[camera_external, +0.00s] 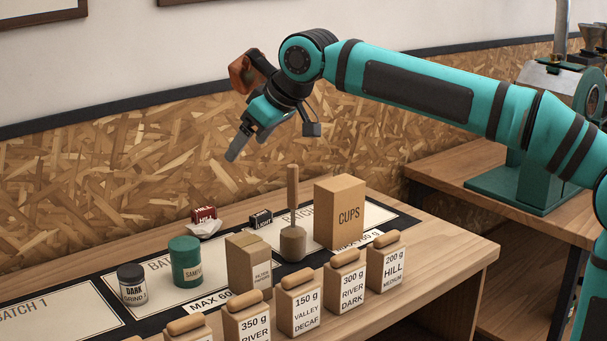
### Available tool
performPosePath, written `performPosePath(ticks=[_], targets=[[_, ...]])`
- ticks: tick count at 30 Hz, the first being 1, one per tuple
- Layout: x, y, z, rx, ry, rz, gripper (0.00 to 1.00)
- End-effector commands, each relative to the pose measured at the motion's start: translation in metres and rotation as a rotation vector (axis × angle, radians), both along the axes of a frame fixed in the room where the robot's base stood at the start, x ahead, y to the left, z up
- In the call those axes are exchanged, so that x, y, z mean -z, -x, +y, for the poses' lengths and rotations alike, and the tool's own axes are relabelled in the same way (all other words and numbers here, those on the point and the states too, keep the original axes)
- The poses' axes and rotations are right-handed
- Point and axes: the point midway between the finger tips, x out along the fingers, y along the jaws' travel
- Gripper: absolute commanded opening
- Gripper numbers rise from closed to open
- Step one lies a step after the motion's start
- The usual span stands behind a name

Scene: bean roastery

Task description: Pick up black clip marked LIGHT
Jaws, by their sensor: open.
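The black clip marked LIGHT (261,219) lies toward the back of the table, left of a wooden tamper-like tool with an upright handle. Its white lettering faces the camera. My gripper (235,156) is open and empty, in the air above and a little left of the clip in the picture. Its fingers point down and to the left. The two fingertips overlap in this view, so the gap between them is hard to see.
A red clip (204,214) on a white scrap is left of the black clip. The wooden tool (292,240), a CUPS box (340,213), a tan carton (248,262), a green tin (185,262) and a dark jar (132,285) stand around. Several labelled bags (346,281) line the front.

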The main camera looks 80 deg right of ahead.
Motion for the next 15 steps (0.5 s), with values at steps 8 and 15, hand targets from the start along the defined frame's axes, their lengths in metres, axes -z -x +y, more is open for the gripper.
performPosePath(ticks=[8, 15], targets=[[0.023, -0.034, -0.085, 0.079, -0.075, 0.157, 0.82], [0.049, -0.049, -0.158, 0.144, -0.15, 0.286, 0.82]])
